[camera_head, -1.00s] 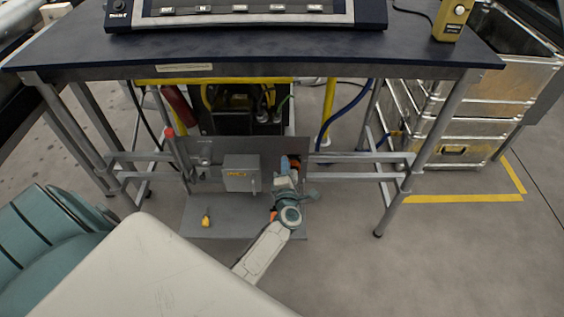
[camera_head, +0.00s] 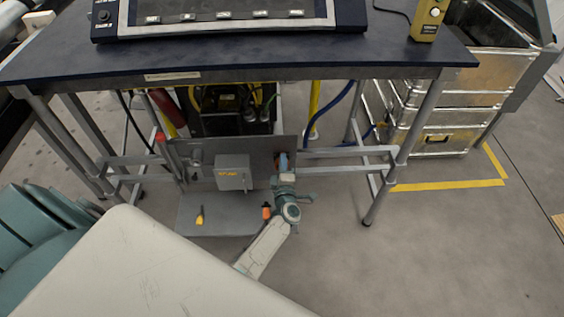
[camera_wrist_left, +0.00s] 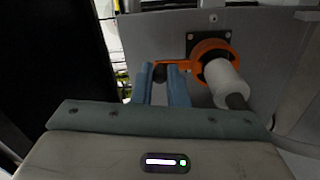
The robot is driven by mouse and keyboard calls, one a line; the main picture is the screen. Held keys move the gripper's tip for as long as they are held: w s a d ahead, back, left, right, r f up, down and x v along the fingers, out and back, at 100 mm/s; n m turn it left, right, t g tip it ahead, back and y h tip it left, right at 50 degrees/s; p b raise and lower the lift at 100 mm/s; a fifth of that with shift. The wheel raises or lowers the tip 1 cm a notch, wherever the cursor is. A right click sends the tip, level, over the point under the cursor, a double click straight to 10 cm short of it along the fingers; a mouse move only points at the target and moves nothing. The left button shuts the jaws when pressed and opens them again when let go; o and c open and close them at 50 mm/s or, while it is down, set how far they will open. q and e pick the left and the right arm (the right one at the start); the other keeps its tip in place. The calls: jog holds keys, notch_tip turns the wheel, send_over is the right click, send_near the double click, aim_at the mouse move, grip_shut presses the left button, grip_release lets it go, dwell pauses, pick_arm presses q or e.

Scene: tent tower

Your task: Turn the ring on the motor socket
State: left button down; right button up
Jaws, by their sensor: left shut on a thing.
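The orange ring (camera_wrist_left: 211,52) sits around the motor socket on a dark square plate (camera_wrist_left: 192,40) on the grey panel, in the left wrist view. A white plug (camera_wrist_left: 222,82) with a dark cable end is in front of it. The ring's arm reaches left to a dark knob. My left gripper (camera_wrist_left: 167,72) has its two blue fingers on this orange arm, shut on it. In the head view my left gripper (camera_head: 283,162) is at the panel's right end and hides the ring and socket. My right gripper is in neither view.
A grey box (camera_head: 232,173) is on the panel, left of my gripper. A yellow-handled item (camera_head: 200,216) and an orange item (camera_head: 266,210) are at the base plate (camera_head: 215,223). The table (camera_head: 290,62) overhangs, with legs and rails around. Metal cases (camera_head: 445,120) stand right.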

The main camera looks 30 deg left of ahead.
pick_arm(q)
jog(key=c, duration=1.4)
grip_release()
jog(key=shift+c, duration=0.2)
jog(key=shift+d, duration=0.1)
jog(key=v, duration=1)
jog(key=shift+s+b, duration=0.3)
jog(key=shift+s, duration=0.05)
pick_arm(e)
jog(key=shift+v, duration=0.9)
pick_arm(q)
jog(key=shift+d+f, duration=0.1)
jog(key=shift+d, duration=0.05)
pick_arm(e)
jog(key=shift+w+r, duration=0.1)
